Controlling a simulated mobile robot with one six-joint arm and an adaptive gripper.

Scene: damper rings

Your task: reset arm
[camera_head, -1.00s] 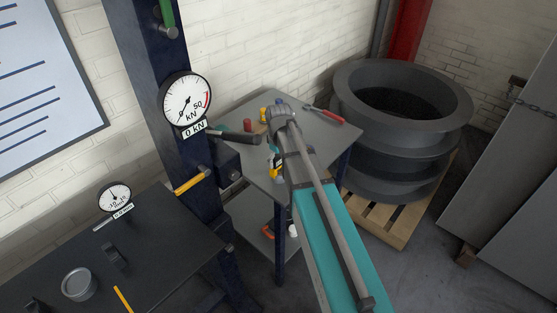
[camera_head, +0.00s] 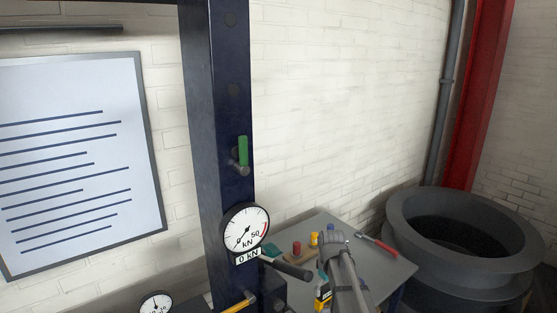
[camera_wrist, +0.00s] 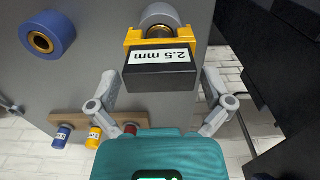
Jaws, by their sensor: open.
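In the wrist view my gripper (camera_wrist: 159,78) is open, with its two grey fingers spread wide. A black block (camera_wrist: 160,76) in a yellow holder, labelled "2.5 mm", lies between and beyond the fingers; I see no finger closed on it. A grey ring (camera_wrist: 160,14) with a brass centre is just behind the yellow holder. My arm (camera_head: 345,273) reaches over the grey table in the head view, and the gripper itself cannot be made out there. A yellow and black item (camera_head: 323,293) shows beside the arm.
A blue ring (camera_wrist: 47,35) and a wooden strip with blue, yellow and red pegs (camera_wrist: 95,137) are on the grey table (camera_head: 385,272). A dark blue press column (camera_head: 217,120) with a gauge (camera_head: 245,229) and handles stands left. Large stacked rings (camera_head: 460,240) stand right.

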